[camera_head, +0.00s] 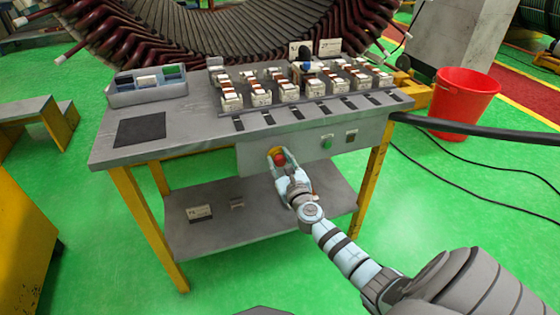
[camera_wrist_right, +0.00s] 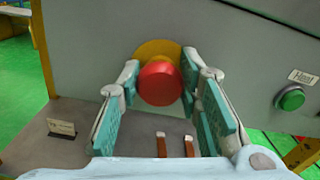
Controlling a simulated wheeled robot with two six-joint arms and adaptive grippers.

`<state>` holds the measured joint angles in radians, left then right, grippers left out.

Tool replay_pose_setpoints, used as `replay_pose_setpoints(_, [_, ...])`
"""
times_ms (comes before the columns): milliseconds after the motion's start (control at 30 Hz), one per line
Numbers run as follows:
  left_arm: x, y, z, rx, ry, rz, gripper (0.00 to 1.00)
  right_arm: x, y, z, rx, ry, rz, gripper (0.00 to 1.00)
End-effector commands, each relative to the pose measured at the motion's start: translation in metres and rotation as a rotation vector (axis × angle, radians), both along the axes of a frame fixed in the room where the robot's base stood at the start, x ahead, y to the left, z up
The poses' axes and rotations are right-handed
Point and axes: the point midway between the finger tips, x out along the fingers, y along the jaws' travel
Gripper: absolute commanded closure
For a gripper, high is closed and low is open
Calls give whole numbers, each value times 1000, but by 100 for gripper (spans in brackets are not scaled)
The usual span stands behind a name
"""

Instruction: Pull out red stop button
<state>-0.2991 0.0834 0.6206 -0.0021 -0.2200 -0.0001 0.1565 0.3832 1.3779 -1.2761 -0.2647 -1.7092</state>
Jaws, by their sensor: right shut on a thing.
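The red stop button (camera_head: 279,159) sits on a yellow round plate on the front panel of the grey workbench. In the right wrist view the red button (camera_wrist_right: 160,83) shows between my fingers, with its yellow plate (camera_wrist_right: 158,49) behind it. My right gripper (camera_head: 280,162) is at the panel with its fingertips on either side of the button, shut on it. In the right wrist view the gripper (camera_wrist_right: 160,85) has one finger left and one right of the button. My left gripper is not in view.
A green button (camera_head: 327,143) is on the same panel, right of the red one. The workbench top (camera_head: 200,125) holds several parts in rows and a grey tray (camera_head: 147,86). A lower shelf (camera_head: 240,219) lies under the panel. A red bucket (camera_head: 463,104) stands at the right.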

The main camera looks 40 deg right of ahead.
Motion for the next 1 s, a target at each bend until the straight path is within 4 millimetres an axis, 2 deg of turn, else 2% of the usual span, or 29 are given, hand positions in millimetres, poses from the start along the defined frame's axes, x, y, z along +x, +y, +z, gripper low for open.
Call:
replay_pose_setpoints(200, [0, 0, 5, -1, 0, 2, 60, -9, 3, 0, 1, 1, 1, 100])
replay_pose_setpoints(367, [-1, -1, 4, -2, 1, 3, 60, -9, 3, -1, 2, 2, 0, 100])
replay_pose_setpoints(400, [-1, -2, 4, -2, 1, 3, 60, -9, 3, -1, 2, 2, 0, 67])
replay_pose_setpoints(533, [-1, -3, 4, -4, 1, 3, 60, -9, 3, -1, 1, 1, 0, 47])
replay_pose_setpoints(867, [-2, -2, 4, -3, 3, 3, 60, -12, 4, -1, 1, 1, 0, 47])
replay_pose_setpoints(1000, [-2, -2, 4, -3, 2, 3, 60, -33, 12, -1, 2, 2, 2, 47])
